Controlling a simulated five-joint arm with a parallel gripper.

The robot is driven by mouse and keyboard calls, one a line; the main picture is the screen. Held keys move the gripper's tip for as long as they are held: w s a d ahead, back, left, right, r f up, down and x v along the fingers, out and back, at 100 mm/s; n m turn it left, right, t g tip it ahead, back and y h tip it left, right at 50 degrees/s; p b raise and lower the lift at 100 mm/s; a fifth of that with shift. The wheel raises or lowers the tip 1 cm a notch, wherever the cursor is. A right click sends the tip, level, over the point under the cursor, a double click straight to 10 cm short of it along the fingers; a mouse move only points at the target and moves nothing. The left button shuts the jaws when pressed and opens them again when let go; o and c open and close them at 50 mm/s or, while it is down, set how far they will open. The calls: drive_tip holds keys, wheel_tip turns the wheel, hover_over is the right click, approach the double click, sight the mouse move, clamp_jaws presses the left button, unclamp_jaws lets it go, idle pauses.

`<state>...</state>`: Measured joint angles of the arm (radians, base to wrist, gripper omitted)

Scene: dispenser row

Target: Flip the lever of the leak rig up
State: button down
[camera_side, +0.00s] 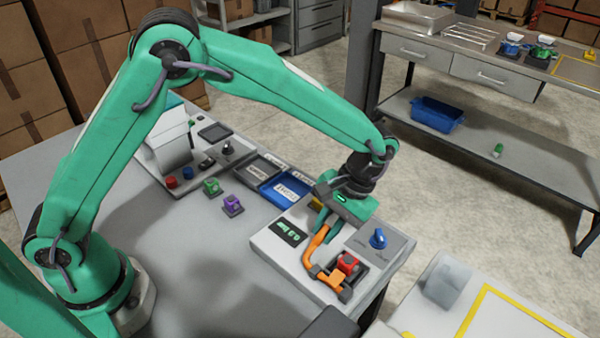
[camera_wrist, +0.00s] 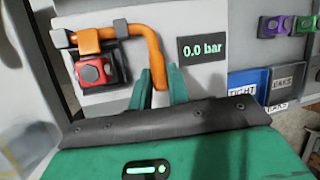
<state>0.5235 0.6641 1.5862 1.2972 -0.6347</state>
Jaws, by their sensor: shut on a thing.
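The leak rig (camera_side: 268,246) is a pale box on the bench, also filling the top of the wrist view (camera_wrist: 208,22). Its orange lever (camera_side: 314,246) is a bent bar held in dark brackets, and it also shows in the wrist view (camera_wrist: 140,31). My gripper (camera_side: 325,226) is shut on the lever's free end; in the wrist view its green fingers (camera_wrist: 160,82) stand on either side of that end. A red block (camera_side: 348,263) sits in a dark holder beside the lever (camera_wrist: 92,70). The rig's display (camera_wrist: 203,48) reads 0.0 bar.
A blue knob (camera_side: 378,238) stands on the rig, right of my gripper. A blue tray (camera_side: 287,190) and a dark tray lie behind the rig. Green (camera_side: 211,186) and purple (camera_side: 233,205) parts stand left of them. The bench front is mostly clear.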

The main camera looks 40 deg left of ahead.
drive_tip(key=shift+s+a+r+t+h, duration=0.1)
drive_tip(key=shift+s+r+t+h, duration=0.3)
drive_tip(key=shift+s+r+t, duration=0.35)
drive_tip(key=shift+s+r+n+t+h, duration=0.2)
drive_tip(key=shift+s+n+t+h, duration=0.1)
drive_tip(key=shift+t, duration=0.25)
drive_tip(key=c, duration=1.3)
unclamp_jaws()
drive_tip(key=shift+c, duration=0.2)
drive_tip(key=shift+w, duration=0.1)
wheel_tip(320, 180, up, 8)
drive_tip(key=shift+w+d+f, duration=0.15)
drive_tip(key=shift+w+d, duration=0.2)
drive_tip(key=shift+w, duration=0.05)
